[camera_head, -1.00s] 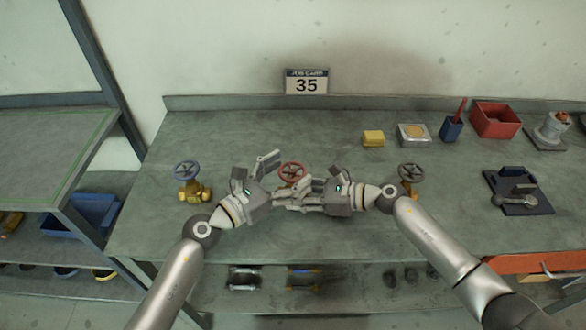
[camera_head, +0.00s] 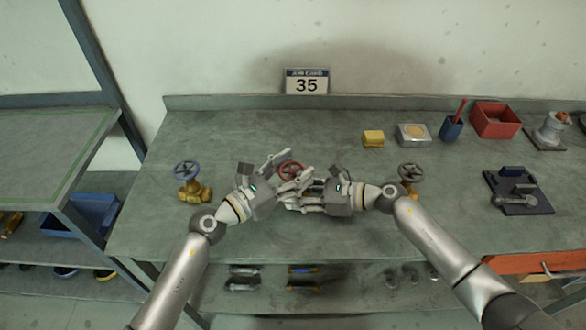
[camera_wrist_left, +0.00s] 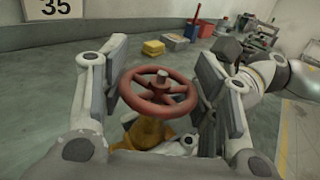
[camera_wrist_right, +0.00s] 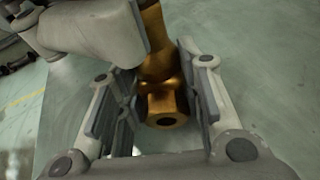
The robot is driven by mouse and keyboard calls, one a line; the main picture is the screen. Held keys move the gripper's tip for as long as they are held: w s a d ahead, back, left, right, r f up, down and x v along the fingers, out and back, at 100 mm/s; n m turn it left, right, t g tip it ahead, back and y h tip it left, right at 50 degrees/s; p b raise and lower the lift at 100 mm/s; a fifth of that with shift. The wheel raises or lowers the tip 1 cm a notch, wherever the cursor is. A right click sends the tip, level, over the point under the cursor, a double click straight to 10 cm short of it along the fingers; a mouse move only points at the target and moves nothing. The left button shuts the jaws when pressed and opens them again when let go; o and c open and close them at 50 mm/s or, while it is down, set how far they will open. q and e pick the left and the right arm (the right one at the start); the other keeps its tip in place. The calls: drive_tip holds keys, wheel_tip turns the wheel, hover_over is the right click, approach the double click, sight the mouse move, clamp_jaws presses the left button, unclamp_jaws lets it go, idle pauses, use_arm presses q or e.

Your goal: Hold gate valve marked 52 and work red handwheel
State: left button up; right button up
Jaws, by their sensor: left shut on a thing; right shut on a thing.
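The red handwheel (camera_head: 291,170) tops a brass gate valve at the middle of the bench. In the left wrist view the wheel (camera_wrist_left: 158,92) lies between the fingers, with the brass body (camera_wrist_left: 148,133) below. My left gripper (camera_head: 287,168) is shut on the wheel from the left. My right gripper (camera_head: 296,198) is lower and comes from the right. In the right wrist view its fingers are shut on the brass valve body (camera_wrist_right: 163,98), its open pipe end facing the camera. The grippers hide most of the body in the head view. No number shows on the valve.
A card reading 35 (camera_head: 306,81) stands at the back. A blue-wheeled valve (camera_head: 190,182) is left and a dark-wheeled valve (camera_head: 411,172) right, near my right arm. A yellow block (camera_head: 373,138), blue cup (camera_head: 451,128) and red bin (camera_head: 495,120) stand back right.

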use_arm(q)
drive_tip(key=shift+m+g+h, duration=0.3)
drive_tip(key=shift+f+m+g+h, duration=0.1)
drive_tip(key=shift+m+g+h, duration=0.85)
drive_tip(key=shift+g, duration=0.5)
drive_tip(key=shift+m+g+h, duration=0.65)
drive_tip(key=shift+m+g, duration=0.5)
drive_tip(key=shift+g, duration=0.3)
drive_tip(key=o, duration=1)
drive_tip(key=shift+o, duration=0.2)
drive_tip(key=v, duration=1.2)
drive_tip(key=shift+s, duration=0.1)
